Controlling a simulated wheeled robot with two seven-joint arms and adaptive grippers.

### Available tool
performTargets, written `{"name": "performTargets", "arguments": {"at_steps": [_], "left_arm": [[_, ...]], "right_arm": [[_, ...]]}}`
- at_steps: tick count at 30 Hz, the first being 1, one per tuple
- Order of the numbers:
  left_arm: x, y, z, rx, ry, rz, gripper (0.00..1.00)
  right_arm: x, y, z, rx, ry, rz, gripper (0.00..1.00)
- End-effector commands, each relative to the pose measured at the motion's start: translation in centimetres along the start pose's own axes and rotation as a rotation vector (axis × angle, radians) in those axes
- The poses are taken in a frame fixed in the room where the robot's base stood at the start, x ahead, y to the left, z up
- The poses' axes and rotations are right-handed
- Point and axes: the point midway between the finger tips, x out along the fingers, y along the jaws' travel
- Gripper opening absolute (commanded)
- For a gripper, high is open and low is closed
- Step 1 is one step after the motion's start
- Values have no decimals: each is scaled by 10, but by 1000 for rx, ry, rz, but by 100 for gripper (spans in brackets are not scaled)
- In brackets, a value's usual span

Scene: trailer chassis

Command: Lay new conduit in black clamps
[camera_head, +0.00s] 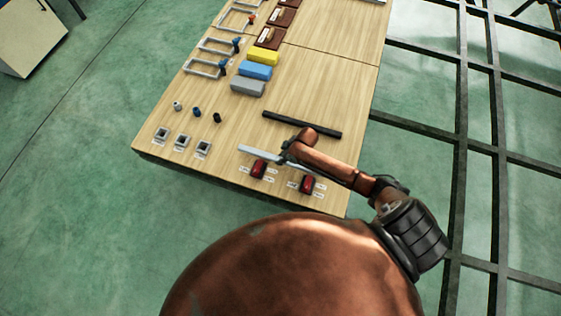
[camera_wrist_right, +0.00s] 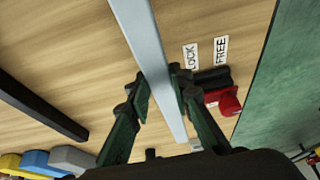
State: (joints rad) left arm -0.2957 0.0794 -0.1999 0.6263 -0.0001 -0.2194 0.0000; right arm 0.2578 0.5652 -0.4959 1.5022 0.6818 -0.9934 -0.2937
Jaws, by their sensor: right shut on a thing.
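My right gripper (camera_head: 287,154) is over the near part of the table. In the right wrist view its fingers (camera_wrist_right: 156,88) are shut on a long light-grey conduit (camera_wrist_right: 143,35), one finger on each side. The conduit also shows in the head view (camera_head: 258,153), partly hidden by my gripper. I cannot tell its height above the table. Two clamps with red levers, the left one (camera_head: 258,169) and the right one (camera_head: 308,184), sit in front of it. One shows its black body in the wrist view (camera_wrist_right: 212,79), beside LOCK and FREE labels. My left gripper is out of view.
A black bar (camera_head: 300,124) lies behind the conduit. Yellow, blue (camera_head: 255,70) and grey blocks, framed holders and small square sockets (camera_head: 182,141) stand on the wooden table (camera_head: 225,120). A dark metal frame (camera_head: 456,150) runs along the right.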

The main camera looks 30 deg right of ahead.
Motion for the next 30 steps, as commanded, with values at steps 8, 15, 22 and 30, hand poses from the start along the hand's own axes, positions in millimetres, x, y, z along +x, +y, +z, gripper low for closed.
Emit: {"name": "performTargets", "arguments": {"at_steps": [8, 15, 22, 30], "left_arm": [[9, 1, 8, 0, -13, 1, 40], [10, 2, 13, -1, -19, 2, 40], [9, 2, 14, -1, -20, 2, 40], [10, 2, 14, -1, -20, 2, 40]], "right_arm": [[24, -2, 11, 2, -2, -3, 0], [26, -3, 13, 2, -3, -3, 0], [26, -3, 13, 2, -3, -3, 34], [26, -3, 13, 2, -3, -3, 37]]}}
